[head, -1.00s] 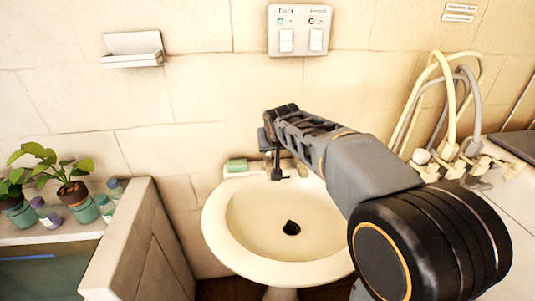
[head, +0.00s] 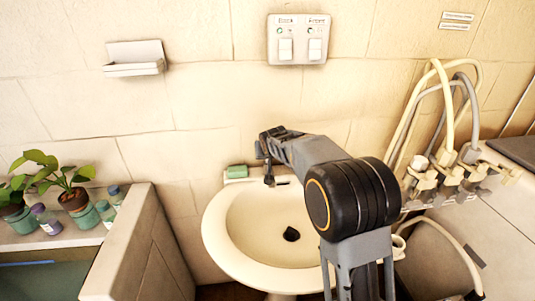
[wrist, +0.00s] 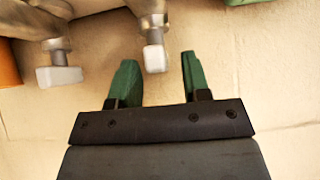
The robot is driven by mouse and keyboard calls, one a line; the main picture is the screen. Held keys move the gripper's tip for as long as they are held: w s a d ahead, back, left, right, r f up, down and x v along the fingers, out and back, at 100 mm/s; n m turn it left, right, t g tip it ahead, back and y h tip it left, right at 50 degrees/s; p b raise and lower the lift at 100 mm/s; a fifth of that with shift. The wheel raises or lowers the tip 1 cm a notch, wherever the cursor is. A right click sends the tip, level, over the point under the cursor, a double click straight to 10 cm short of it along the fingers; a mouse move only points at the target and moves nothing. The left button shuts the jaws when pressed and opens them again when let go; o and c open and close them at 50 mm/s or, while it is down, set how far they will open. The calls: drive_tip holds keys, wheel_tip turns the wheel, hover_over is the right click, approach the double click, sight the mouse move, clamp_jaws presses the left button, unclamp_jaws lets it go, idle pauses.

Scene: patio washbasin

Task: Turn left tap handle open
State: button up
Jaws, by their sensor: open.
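In the wrist view, a metal tap handle with a pale grey end (wrist: 153,58) reaches down between the two green fingers of my gripper (wrist: 158,70). The fingers stand apart, with a gap visible on both sides of the handle. A second tap handle with a pale end (wrist: 60,76) is farther left, outside the fingers. In the head view, my gripper (head: 268,180) points down at the back rim of the cream washbasin (head: 222,250). My arm and gripper hide most of the taps there.
A green soap-like block (head: 237,171) sits on the basin's back left corner. Potted plants (head: 75,199) and small bottles (head: 46,218) stand on a ledge at left. Hoses and valves (head: 465,170) are at right. A switch panel (head: 298,39) is on the wall above.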

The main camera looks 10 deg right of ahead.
drive_tip(key=shift+w+f, duration=0.2)
drive_tip(key=shift+f, duration=0.05)
clamp_jaws()
idle(0.3)
